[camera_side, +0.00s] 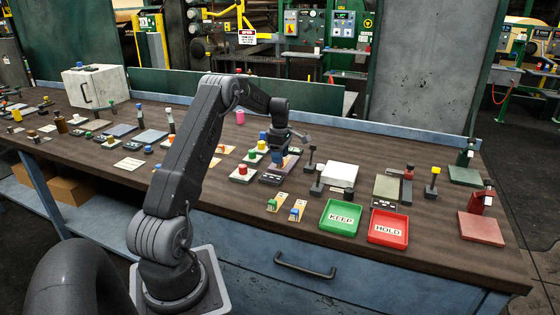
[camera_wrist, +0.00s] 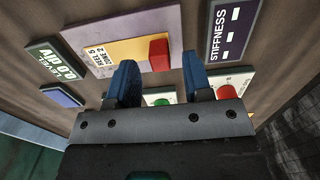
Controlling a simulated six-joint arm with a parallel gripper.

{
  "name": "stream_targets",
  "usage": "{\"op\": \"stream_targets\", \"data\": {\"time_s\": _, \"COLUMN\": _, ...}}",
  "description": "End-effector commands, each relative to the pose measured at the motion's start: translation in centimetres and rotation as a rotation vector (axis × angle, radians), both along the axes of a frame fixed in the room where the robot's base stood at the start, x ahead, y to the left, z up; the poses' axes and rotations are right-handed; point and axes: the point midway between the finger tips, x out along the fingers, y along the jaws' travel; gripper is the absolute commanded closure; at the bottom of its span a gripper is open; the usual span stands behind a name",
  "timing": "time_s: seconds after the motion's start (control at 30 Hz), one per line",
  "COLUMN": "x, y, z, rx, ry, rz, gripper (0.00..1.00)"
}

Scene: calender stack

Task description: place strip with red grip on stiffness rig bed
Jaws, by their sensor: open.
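The strip with the red grip shows in the wrist view as a flat yellow strip (camera_wrist: 122,47) with a printed label and a red block grip (camera_wrist: 159,55) at its right end. It lies flat on a pale mauve plate, the stiffness rig bed (camera_wrist: 90,38), beside a dark STIFFNESS sign (camera_wrist: 229,30). My gripper (camera_wrist: 162,76) is open and empty, its two blue fingers apart, with the red grip just beyond the gap between them. In the side view my gripper (camera_side: 279,160) is low over the bed and hides most of it and the strip.
White blocks with a red knob (camera_side: 243,172) and green knob (camera_side: 252,155) stand left of the gripper. Dark posts (camera_side: 311,158) stand close right. KEEP (camera_side: 341,206) and HOLD (camera_side: 388,216) trays lie at front right.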

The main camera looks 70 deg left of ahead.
Motion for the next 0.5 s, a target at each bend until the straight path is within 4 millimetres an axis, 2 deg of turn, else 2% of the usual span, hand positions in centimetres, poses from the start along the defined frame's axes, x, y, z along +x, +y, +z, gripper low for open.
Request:
{"op": "stream_targets", "data": {"time_s": 0.1, "x": 0.1, "y": 0.1, "z": 2.7, "rx": 0.004, "ry": -0.004, "rz": 0.000, "gripper": 0.54}}
{"op": "stream_targets", "data": {"time_s": 0.3, "x": 0.0, "y": 0.0, "z": 6.8, "rx": 0.003, "ry": -0.003, "rz": 0.000, "gripper": 0.54}}
{"op": "stream_targets", "data": {"time_s": 0.5, "x": 0.0, "y": 0.0, "z": 9.3, "rx": 0.001, "ry": -0.001, "rz": 0.000, "gripper": 0.54}}
